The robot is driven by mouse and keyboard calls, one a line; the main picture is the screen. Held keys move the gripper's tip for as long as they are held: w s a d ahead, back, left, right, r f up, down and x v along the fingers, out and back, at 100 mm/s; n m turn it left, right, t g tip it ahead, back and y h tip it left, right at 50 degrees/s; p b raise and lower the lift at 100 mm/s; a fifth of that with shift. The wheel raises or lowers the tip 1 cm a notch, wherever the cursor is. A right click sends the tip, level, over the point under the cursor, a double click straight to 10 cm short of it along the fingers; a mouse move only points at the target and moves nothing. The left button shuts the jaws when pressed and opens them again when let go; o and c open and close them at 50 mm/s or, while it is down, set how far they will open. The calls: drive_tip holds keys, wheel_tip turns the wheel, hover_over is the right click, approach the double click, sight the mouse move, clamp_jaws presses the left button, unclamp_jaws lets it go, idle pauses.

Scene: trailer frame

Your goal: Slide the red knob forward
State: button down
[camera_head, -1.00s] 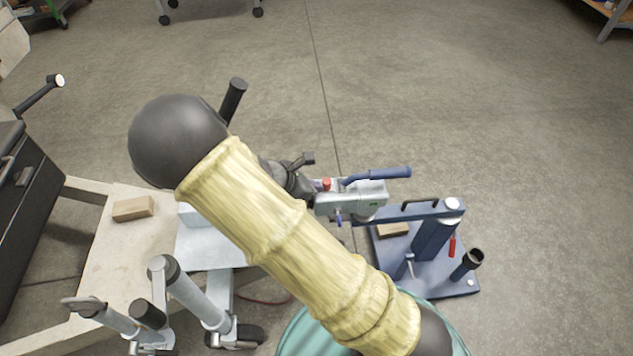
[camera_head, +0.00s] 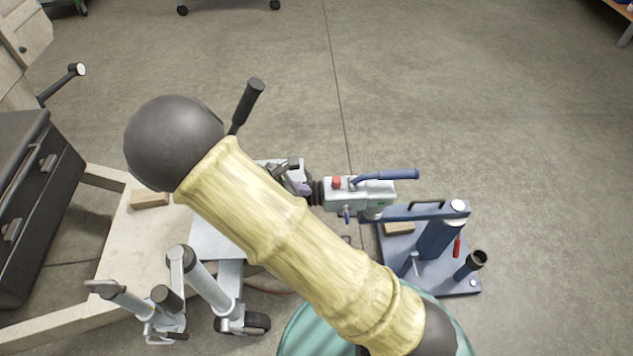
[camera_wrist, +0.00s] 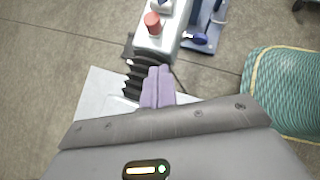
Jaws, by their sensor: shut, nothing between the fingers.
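The red knob (camera_head: 337,183) stands on top of a pale grey coupling head (camera_head: 358,190), near its left end in the head view. In the wrist view the red knob (camera_wrist: 153,22) is near the top, slightly left of centre. My gripper (camera_wrist: 158,70) has its two purple-grey fingers together with nothing between them. The fingertips lie short of the knob, over or beside the black ribbed bellows (camera_wrist: 138,80); the exact height is unclear. In the head view my arm hides most of the gripper.
A blue lever (camera_head: 388,174) extends right from the coupling head. A blue stand (camera_head: 430,235) with a red handle is further right. A black cabinet (camera_head: 35,200) stands left beside the beige trailer frame (camera_head: 135,245). Open floor lies beyond.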

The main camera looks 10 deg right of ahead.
drive_tip(key=p+v, duration=0.1)
drive_tip(key=v, duration=0.5)
drive_tip(key=shift+p, duration=0.3)
drive_tip(key=shift+r, duration=0.1)
drive_tip(key=s+d+r+m+y, duration=0.5)
drive_tip(key=d+m, duration=0.3)
drive_tip(key=m, duration=0.3)
drive_tip(key=s+d+r+m+y, duration=0.35)
drive_tip(key=d+r+m, duration=0.3)
drive_tip(key=m, duration=0.55)
wheel_tip(320, 180, up, 29)
drive_tip(key=g+p, duration=0.1)
drive_tip(key=p, duration=2.8)
drive_tip(key=shift+s+d+f+n, duration=0.25)
drive_tip(key=shift+s+d+n, duration=0.05)
drive_tip(key=shift+s+d, duration=0.15)
